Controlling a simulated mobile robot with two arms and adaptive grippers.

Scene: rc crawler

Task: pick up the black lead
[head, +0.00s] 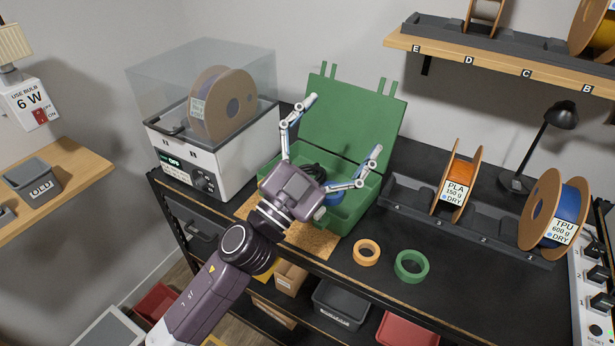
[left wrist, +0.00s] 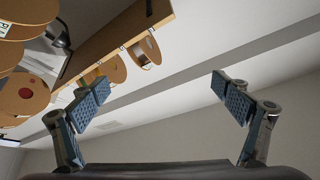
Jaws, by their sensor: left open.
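The black lead (head: 314,171) lies coiled inside the open green case (head: 352,222), partly hidden behind my left gripper. My left gripper (head: 342,127) is open and empty, above the case, with its fingers spread toward the raised lid. Its two fingers also show wide apart in the left wrist view (left wrist: 160,88), with nothing between them. The lead does not show in the left wrist view. My right gripper is in neither view.
A blue item (head: 333,198) lies in the case. A filament dryer (head: 205,150) stands to its left. An orange ring (head: 367,252) and a green ring (head: 411,266) lie in front. A dark spool rack (head: 488,232) stands right; a shelf (head: 480,58) hangs above.

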